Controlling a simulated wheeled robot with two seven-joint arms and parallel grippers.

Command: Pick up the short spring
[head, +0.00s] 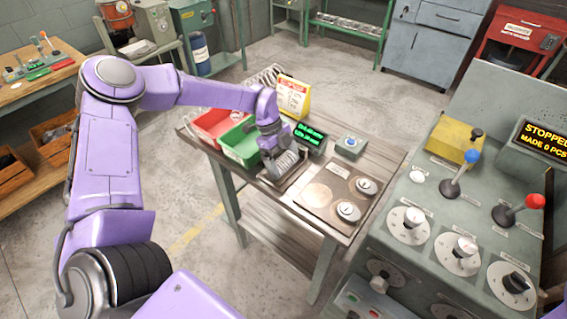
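My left gripper (281,158) points down at the front edge of the wooden table, over a small dark tray (294,184). A grey metallic coiled shape, which looks like a spring (290,163), shows at its fingertips in or just above the tray. The fingers and the shape overlap, so I cannot tell whether they are closed on it, or whether it is the short spring. My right gripper is out of view.
A red bin (212,124) and a green bin (238,147) stand left of the gripper. A green-lit display (310,137), a yellow sign (292,97) and a plate with two round pieces (325,191) share the table. The machine's lever panel (440,205) stands at the right.

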